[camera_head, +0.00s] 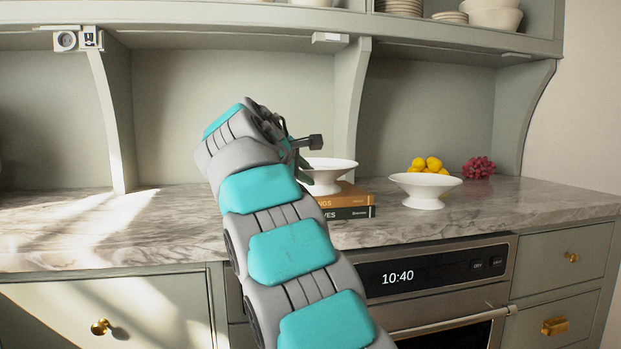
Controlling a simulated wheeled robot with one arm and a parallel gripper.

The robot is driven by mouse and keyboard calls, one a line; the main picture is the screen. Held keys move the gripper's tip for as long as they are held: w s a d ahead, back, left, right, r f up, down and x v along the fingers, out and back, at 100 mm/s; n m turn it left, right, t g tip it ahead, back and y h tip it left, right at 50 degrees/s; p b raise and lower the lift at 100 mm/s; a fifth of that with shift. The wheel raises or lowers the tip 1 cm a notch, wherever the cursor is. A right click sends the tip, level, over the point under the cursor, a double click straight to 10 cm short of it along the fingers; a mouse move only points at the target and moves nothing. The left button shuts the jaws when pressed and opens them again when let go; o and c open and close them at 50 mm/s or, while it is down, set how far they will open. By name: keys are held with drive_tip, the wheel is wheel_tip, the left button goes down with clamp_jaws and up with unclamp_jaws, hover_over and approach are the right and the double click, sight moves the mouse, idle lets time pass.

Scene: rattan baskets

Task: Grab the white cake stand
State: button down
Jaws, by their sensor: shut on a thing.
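A white cake stand (328,176), a shallow dish on a foot, stands upright on a small stack of books at the back of the counter. My arm reaches up from the lower middle of the picture, and my gripper (301,158) is at the left rim of this stand. It is shut on the stand's rim; the fingertips are small and partly hidden by my wrist. A second white footed dish (424,189) stands apart on the counter to the right.
The stacked books (348,204) lie under the stand. Yellow lemons (427,165) and red grapes (478,167) sit at the back right. A shelf (400,42) with bowls and plates hangs above, with upright supports. The marble counter (100,230) is clear on the left.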

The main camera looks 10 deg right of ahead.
drive_tip(key=shift+r, duration=0.1)
drive_tip(key=shift+r+p, duration=0.8)
drive_tip(key=shift+r, duration=0.9)
